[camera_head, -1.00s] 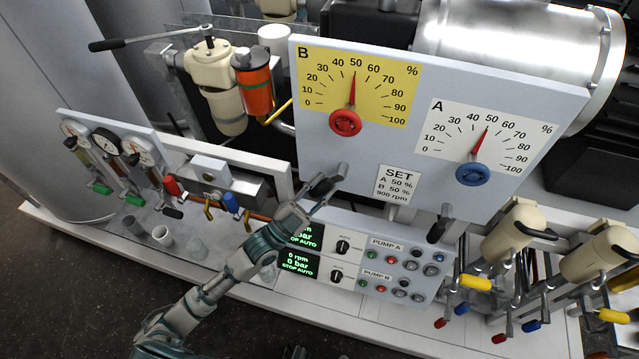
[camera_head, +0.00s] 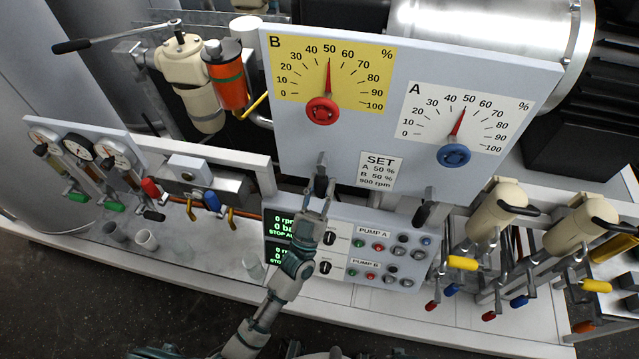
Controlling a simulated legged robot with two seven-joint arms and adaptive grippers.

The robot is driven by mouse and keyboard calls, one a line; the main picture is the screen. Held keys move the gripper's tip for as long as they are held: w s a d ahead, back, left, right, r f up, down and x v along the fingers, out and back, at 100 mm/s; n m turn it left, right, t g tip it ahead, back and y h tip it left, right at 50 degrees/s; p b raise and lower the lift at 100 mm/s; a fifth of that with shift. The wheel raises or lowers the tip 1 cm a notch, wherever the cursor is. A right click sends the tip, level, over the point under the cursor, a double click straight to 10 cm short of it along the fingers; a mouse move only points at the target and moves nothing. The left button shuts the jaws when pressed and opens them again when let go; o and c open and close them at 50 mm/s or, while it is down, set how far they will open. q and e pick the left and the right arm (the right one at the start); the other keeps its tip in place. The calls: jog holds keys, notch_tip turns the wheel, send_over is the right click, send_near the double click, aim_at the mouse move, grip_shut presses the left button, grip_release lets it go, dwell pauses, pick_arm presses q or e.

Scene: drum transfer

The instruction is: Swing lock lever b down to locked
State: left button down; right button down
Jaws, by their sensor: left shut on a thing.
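Lock lever b (camera_head: 322,168) is a grey lever with a dark grip at the lower edge of the panel, below the yellow B dial (camera_head: 329,92). It now hangs about straight down. My left gripper (camera_head: 318,195) is shut on the dark grip, and its fingers hide the lower end. A similar lever (camera_head: 424,210) hangs down below the white A dial (camera_head: 458,125). Both dial pointers stand near 50. My right gripper is not in view.
The pump control box (camera_head: 385,245), with green displays and knobs, lies just below the left gripper. Cream cylinders with yellow-handled valves (camera_head: 462,263) stand at the right. Gauges (camera_head: 80,148) and small cups (camera_head: 147,240) are at the left.

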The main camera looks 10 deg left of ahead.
pick_arm(q)
jog(key=shift+d+f, duration=0.15)
jog(key=shift+f, duration=0.45)
jog(key=c, duration=1)
grip_release()
jog(key=shift+o, duration=0.8)
jog(key=shift+r, duration=0.3)
jog(key=v, duration=1.2)
jog(key=shift+f, duration=0.1)
